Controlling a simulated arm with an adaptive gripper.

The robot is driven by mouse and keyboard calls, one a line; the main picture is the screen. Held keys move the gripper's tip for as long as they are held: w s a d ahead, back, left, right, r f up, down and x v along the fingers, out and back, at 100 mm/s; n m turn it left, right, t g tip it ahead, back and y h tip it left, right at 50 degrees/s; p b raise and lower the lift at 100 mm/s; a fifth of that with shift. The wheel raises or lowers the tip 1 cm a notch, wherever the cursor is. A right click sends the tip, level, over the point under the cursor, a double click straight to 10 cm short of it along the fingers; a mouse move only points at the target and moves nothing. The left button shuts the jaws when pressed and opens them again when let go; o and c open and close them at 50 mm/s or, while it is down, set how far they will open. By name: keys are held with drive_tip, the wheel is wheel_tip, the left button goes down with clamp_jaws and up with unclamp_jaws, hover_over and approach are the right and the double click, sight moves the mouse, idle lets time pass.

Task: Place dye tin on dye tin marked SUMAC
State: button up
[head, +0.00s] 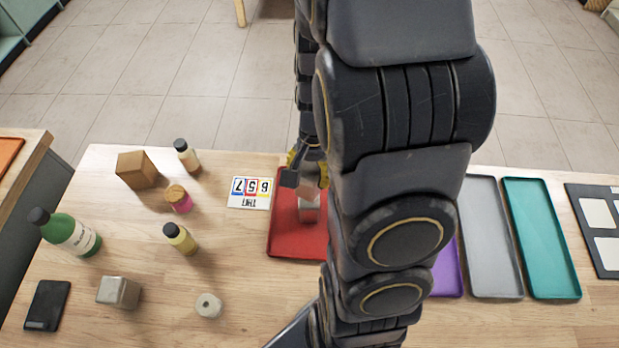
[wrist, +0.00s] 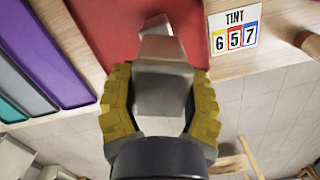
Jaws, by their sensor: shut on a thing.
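My gripper (head: 308,173) is over the red tray (head: 285,235), partly hidden by my arm in the head view. In the wrist view its yellow-padded fingers (wrist: 160,108) are shut on a grey dye tin (wrist: 163,90). A second grey tin-like shape (wrist: 157,24) shows just beyond the held one, over the red tray. In the head view a small grey and reddish tin (head: 309,212) is on the tray below the fingers. I cannot tell whether the two touch. No SUMAC marking is readable.
A TINT 657 card (head: 249,193) lies left of the tray. Bottles, a wooden block (head: 137,169), a metal block (head: 119,292) and a white roll (head: 208,305) stand further left. Purple (head: 447,270), grey (head: 495,240) and teal (head: 541,240) trays lie right.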

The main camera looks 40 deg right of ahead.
drive_tip(key=shift+f, duration=1.2)
drive_tip(key=shift+f, duration=0.1)
drive_tip(key=o, duration=1.1)
drive_tip(key=r, duration=0.8)
drive_tip(key=d+r, duration=0.1)
drive_tip(key=r, duration=0.3)
drive_tip(key=shift+w+d, duration=0.1)
drive_tip(key=shift+w, duration=0.15)
drive_tip(key=s+a+r+n, duration=0.2)
drive_tip(key=s+a+n, duration=0.2)
drive_tip(key=s+a+r+n+h, duration=0.1)
drive_tip(key=s+a+r+n, duration=0.1)
drive_tip(key=a+n, duration=0.3)
drive_tip(key=s+a+r+n+g, duration=0.1)
drive_tip(key=s+a+r+n, duration=0.1)
drive_tip(key=s+a+n, duration=0.2)
drive_tip(key=shift+s+a, duration=0.65)
drive_tip(key=shift+s, duration=0.2)
